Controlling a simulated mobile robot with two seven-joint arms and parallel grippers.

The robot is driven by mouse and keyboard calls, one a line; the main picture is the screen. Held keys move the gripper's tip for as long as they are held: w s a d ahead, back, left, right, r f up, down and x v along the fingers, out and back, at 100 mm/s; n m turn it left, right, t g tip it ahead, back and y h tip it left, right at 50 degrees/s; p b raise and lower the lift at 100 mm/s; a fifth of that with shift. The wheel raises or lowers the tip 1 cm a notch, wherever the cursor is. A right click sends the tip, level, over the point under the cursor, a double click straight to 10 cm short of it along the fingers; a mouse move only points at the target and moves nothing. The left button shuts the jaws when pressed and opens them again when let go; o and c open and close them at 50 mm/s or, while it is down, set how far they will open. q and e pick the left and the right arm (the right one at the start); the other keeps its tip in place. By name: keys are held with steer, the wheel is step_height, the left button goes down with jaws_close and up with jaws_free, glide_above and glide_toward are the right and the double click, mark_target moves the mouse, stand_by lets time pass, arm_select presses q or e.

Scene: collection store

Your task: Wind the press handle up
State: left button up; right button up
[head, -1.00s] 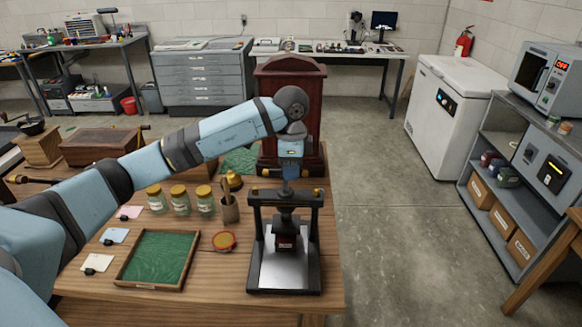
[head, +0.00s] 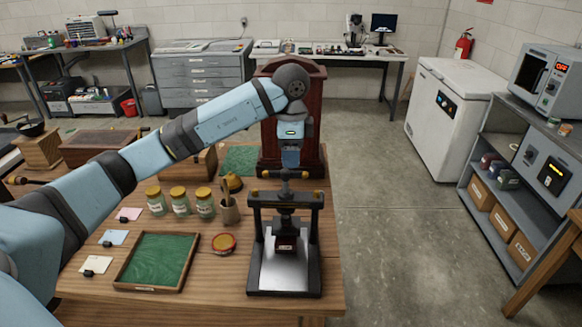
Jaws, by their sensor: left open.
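The press (head: 256,240) is a black frame with a pale metal base plate, standing upright at the table's front right. Its handle (head: 285,174) is a dark crossbar on a spindle above the top beam. A dark block hangs on the spindle inside the frame, above the plate. My left gripper (head: 290,164) points down just above the handle, with its jaws open. The fingertips are small here, and I cannot tell whether they touch the bar. My right gripper is not in view.
A green-lined tray (head: 122,273), a round red-rimmed tin (head: 224,243), several lidded jars (head: 180,202) and a brush pot (head: 229,212) stand left of the press. A dark red wooden cabinet (head: 313,112) stands close behind it.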

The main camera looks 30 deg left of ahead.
arm_select(q)
step_height(320, 180, up, 9)
stand_by(0.7)
